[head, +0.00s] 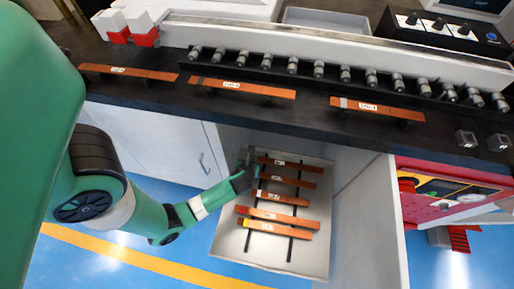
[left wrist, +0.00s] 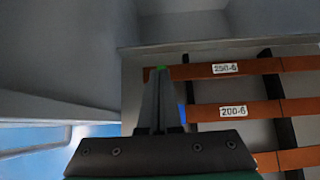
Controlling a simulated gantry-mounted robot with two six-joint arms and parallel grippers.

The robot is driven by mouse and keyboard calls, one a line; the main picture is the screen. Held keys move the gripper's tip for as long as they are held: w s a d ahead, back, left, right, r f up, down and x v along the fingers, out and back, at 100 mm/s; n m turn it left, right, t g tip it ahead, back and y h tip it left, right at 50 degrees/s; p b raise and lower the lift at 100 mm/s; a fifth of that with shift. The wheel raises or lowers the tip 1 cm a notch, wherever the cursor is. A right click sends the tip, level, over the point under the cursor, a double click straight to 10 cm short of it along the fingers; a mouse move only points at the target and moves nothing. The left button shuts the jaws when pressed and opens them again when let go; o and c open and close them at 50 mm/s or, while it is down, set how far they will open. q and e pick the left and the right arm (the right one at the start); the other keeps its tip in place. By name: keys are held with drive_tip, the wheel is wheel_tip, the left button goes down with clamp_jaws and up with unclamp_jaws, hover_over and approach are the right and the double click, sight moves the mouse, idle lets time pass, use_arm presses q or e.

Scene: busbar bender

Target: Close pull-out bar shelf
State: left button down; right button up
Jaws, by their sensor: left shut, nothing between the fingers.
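The pull-out bar shelf (head: 322,232) is a light grey tray standing out below the dark counter, over the blue floor. Several copper bars with white labels lie across two black rails on it. My left gripper (head: 248,155) is shut and empty at the shelf's left side, close to the left ends of the bars. In the left wrist view its fingers (left wrist: 159,98) are pressed together beside the bars labelled 250-6 (left wrist: 262,66) and 200-6 (left wrist: 262,111). I cannot tell whether they touch the shelf. My right gripper is not in view.
A white cabinet front with a handle (head: 204,164) is left of the shelf. A light panel (head: 368,215) and a red unit (head: 440,205) are to its right. Copper bars (head: 242,88) and a row of rollers (head: 318,69) are on the counter (head: 300,115) above.

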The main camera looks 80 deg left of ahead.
sight(258, 149)
use_arm(q)
drive_tip(key=shift+a+f+b, duration=0.1)
drive_tip(key=shift+f+b, duration=0.25)
drive_tip(key=shift+f, duration=0.2)
drive_tip(key=b+x, duration=0.5)
drive_tip(key=x, duration=0.2)
drive_tip(key=shift+w+a+f, duration=0.15)
drive_tip(key=shift+a, duration=0.1)
drive_tip(key=shift+w+a+f+b, duration=0.2)
drive_tip(key=shift+a+f+b, duration=0.05)
drive_tip(key=shift+a+b, duration=0.25)
